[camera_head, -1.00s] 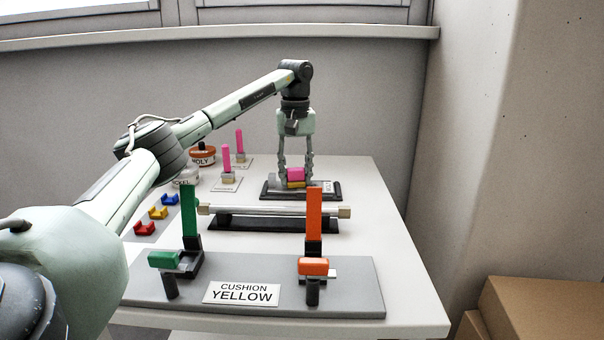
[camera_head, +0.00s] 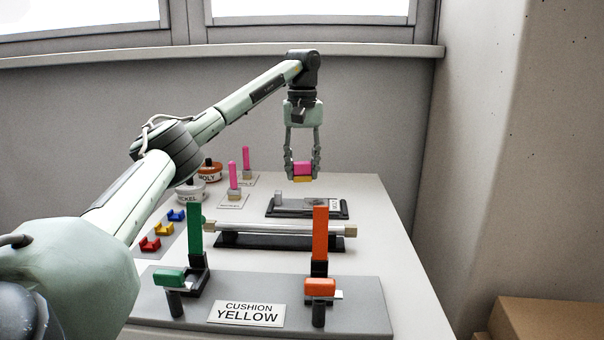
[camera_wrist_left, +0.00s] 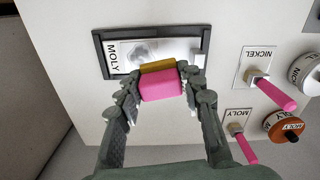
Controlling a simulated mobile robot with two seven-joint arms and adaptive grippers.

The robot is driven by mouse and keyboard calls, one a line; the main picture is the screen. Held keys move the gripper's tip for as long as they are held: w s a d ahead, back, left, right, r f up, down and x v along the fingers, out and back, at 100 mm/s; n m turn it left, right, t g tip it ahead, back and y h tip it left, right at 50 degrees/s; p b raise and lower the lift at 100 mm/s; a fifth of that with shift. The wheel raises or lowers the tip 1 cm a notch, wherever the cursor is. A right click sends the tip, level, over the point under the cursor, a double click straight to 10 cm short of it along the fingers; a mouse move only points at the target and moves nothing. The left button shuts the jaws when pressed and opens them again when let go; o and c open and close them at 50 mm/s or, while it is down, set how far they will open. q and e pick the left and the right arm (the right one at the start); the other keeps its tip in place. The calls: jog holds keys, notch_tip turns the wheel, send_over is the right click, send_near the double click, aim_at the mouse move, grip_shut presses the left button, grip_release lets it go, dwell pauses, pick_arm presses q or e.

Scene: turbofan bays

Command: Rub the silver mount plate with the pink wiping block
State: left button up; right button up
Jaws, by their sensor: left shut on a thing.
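My left gripper (camera_head: 302,172) is shut on the pink wiping block (camera_head: 302,168), which has a yellow layer underneath. The block hangs in the air above the silver mount plate (camera_head: 308,206), with a clear gap in the head view. The plate lies in a dark frame at the back of the table and has a MOLY label. In the left wrist view, the pink block (camera_wrist_left: 160,86) is between my fingers, and the plate (camera_wrist_left: 180,48) shows a grey smear near its label. The block hides part of the frame's near edge there. My right gripper is not in view.
A silver bar (camera_head: 280,229) on a dark stand lies in front of the plate. Green (camera_head: 195,230) and orange (camera_head: 320,232) uprights stand on the grey CUSHION YELLOW board. NICKEL (camera_head: 190,191) and MOLY (camera_head: 209,171) pots and pink-handled tools stand left. The table right of the plate is clear.

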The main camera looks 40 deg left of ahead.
pick_arm(q)
jog(key=shift+r, duration=0.1)
jog(key=shift+r, duration=1.4)
jog(key=shift+d, duration=0.1)
